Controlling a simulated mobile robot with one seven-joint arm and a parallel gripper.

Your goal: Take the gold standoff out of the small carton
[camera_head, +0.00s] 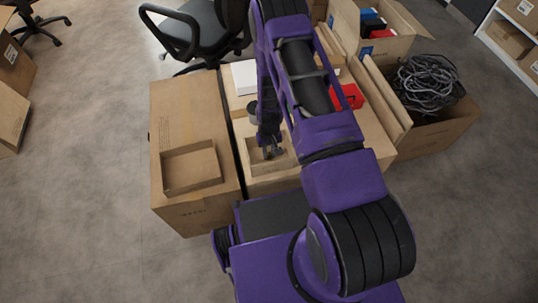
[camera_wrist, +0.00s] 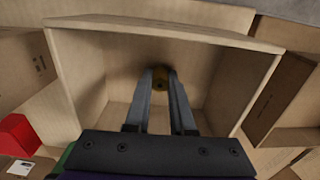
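The small carton (camera_wrist: 258,62) is an open brown box. In the head view the small carton (camera_head: 251,161) stands in front of my arm, with my gripper (camera_head: 270,152) reaching down into it. In the wrist view the gold standoff (camera_wrist: 160,70) is a small round gold-brown piece with a dark centre, low in the carton near its far wall. The fingertips of my gripper (camera_wrist: 161,82) are on either side of it, apart from each other. They cover its sides, so I cannot tell whether they touch it.
A larger carton with a shallow tray (camera_head: 191,168) stands left of the small carton. Red items (camera_head: 347,96) and a carton of grey cables (camera_head: 430,84) are to the right. A black chair (camera_head: 205,30) is behind. The carton walls stand close around my fingers.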

